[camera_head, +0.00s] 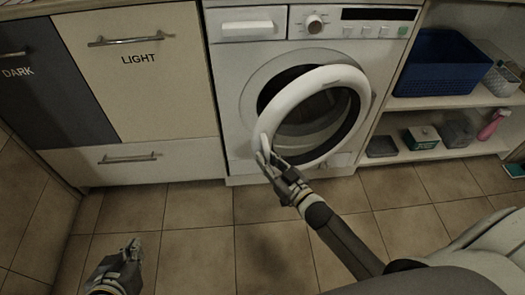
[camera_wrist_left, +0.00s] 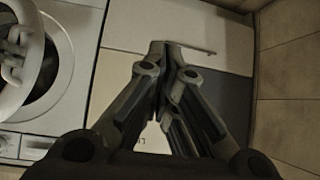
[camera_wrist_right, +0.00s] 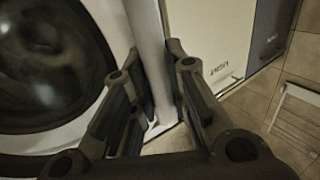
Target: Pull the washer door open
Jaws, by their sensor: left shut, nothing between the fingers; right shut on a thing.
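The white front-loading washer (camera_head: 232,75) stands at the back centre. Its round white door (camera_head: 315,80) is ajar, with a dark gap to the drum opening at its upper left. The door leans out from the washer on its left side. My right gripper (camera_head: 265,150) is shut on the door's left rim; in the right wrist view the white rim (camera_wrist_right: 148,50) runs between the fingers. My left gripper (camera_head: 133,248) is shut and empty, low over the floor at the left, apart from the washer. Its closed fingers fill the middle of the left wrist view (camera_wrist_left: 165,50).
Left of the washer is a cabinet with LIGHT (camera_head: 150,95) and DARK (camera_head: 30,110) fronts and a lower drawer (camera_head: 150,170). Shelves on the right hold a blue basket (camera_head: 440,65), a small box and a pink bottle (camera_head: 493,124). The tiled floor (camera_head: 200,225) ahead is clear.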

